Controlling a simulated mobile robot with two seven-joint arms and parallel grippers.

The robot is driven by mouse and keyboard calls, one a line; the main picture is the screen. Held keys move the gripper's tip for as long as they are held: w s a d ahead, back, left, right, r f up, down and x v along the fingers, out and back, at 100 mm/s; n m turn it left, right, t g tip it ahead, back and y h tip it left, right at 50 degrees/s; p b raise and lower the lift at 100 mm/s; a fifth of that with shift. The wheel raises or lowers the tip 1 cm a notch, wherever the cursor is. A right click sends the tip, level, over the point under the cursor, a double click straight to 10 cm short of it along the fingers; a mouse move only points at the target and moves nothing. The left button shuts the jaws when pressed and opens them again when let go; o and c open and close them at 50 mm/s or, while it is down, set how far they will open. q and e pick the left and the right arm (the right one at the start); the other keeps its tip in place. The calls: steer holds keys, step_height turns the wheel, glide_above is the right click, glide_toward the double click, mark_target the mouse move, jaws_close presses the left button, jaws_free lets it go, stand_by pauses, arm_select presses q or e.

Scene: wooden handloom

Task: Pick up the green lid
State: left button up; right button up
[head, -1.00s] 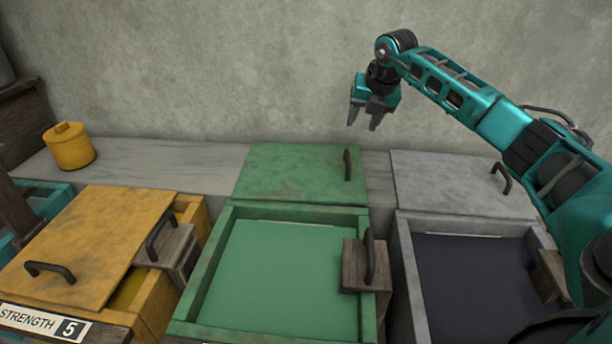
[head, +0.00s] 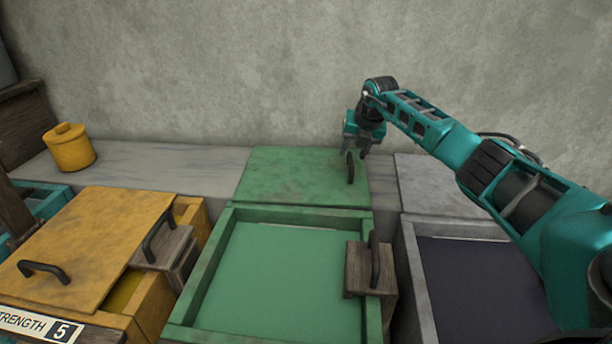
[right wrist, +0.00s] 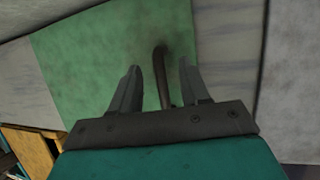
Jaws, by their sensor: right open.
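The green lid (head: 295,176) lies flat on the grey ledge, behind the open green vat (head: 278,280). Its dark handle (head: 350,167) stands near its right edge. My right gripper (head: 357,152) is open at the handle, over the lid's back right part. In the right wrist view the handle (right wrist: 160,70) runs between the two spread fingers of the gripper (right wrist: 157,75), apart from both. The green lid (right wrist: 85,65) fills the left and middle of that view. My left gripper is not in view.
A yellow vat with its lid (head: 90,240) partly over it stands at the left. A yellow pot (head: 69,148) stands on the ledge. A grey lid (head: 440,184) lies at the right, behind a vat of dark liquid (head: 470,280). The wall (head: 250,70) rises behind the ledge.

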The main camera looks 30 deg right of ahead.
steer(key=shift+x, duration=0.9)
steer(key=shift+c, duration=0.4)
jaws_close()
steer(key=shift+r, duration=0.1)
